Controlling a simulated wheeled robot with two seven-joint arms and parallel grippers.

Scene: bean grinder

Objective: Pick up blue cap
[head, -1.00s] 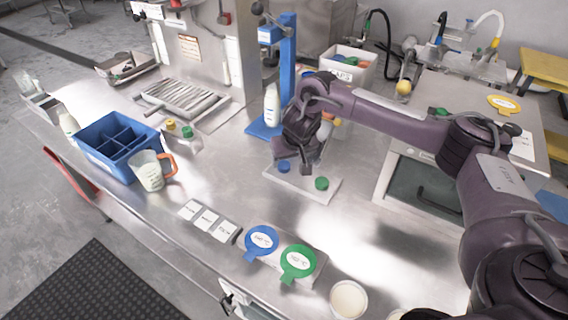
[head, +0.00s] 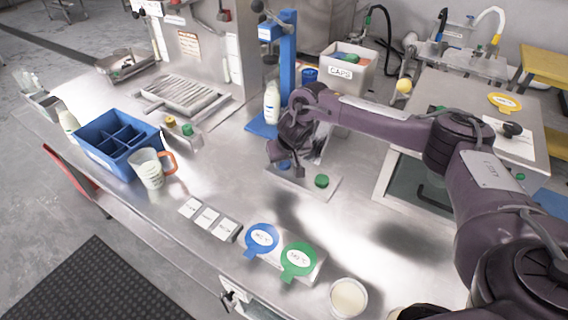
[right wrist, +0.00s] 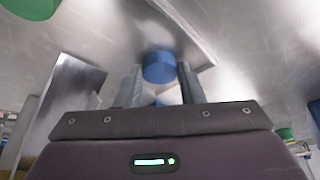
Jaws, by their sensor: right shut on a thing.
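The blue cap (head: 284,166) is at the pale plate (head: 317,192), largely hidden behind my right gripper (head: 286,164) in the head view. In the right wrist view the blue cap (right wrist: 159,68) sits between the two grey fingers of my right gripper (right wrist: 159,82), which is shut on it. I cannot tell whether the cap is clear of the plate. A green cap (head: 321,181) lies on the plate to the right. My left gripper is not in view.
A blue stand (head: 287,70) with a white bottle (head: 271,102) is behind my gripper. A white CAPS bin (head: 349,72) stands further back. Blue and green round labels (head: 298,258) lie in front.

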